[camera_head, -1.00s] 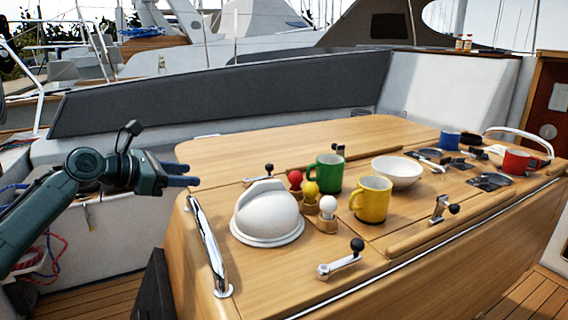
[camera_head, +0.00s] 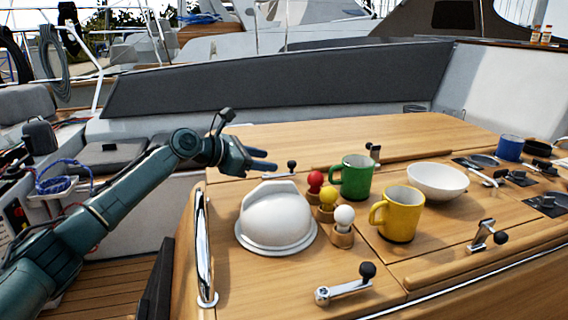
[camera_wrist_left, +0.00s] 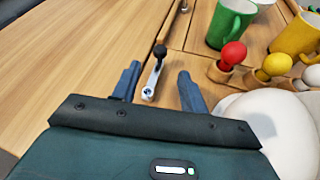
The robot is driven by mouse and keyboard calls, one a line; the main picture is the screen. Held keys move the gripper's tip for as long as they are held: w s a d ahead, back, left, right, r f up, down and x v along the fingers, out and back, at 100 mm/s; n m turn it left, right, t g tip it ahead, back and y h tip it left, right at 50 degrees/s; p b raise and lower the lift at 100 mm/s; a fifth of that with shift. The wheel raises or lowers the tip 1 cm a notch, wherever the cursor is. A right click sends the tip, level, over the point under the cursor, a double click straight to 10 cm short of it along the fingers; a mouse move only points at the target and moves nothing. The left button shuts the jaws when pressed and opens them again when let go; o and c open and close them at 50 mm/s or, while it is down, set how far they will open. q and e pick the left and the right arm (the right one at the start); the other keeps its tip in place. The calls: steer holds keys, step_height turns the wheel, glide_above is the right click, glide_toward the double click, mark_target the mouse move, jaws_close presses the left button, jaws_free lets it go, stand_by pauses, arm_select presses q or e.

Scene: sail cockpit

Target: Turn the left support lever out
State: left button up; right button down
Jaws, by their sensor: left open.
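A small silver lever with a black knob (camera_head: 291,165) sits at the table's far left edge, partly behind my left gripper (camera_head: 268,160) in the head view. In the left wrist view the same lever (camera_wrist_left: 151,82) lies between the two blue fingers of my left gripper (camera_wrist_left: 158,72), knob end pointing away. The fingers are open, and a gap shows on each side of the lever. I cannot tell their height over it. Another silver lever with a black knob (camera_head: 346,285) lies at the near edge. My right gripper is not in view.
A white dome-shaped object (camera_head: 275,220) stands close to my left gripper. Red, yellow and white balls, a green mug (camera_head: 356,180), a yellow mug (camera_head: 401,215) and a white bowl (camera_head: 437,180) stand to its right. A chrome rail (camera_head: 203,250) runs along the left edge.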

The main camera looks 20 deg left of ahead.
mark_target(288, 163)
arm_select(q)
steer(key=x, duration=0.6)
steer(key=shift+w+d+f, duration=0.1)
steer(key=shift+w+d, duration=0.05)
jaws_close()
stand_by(0.4)
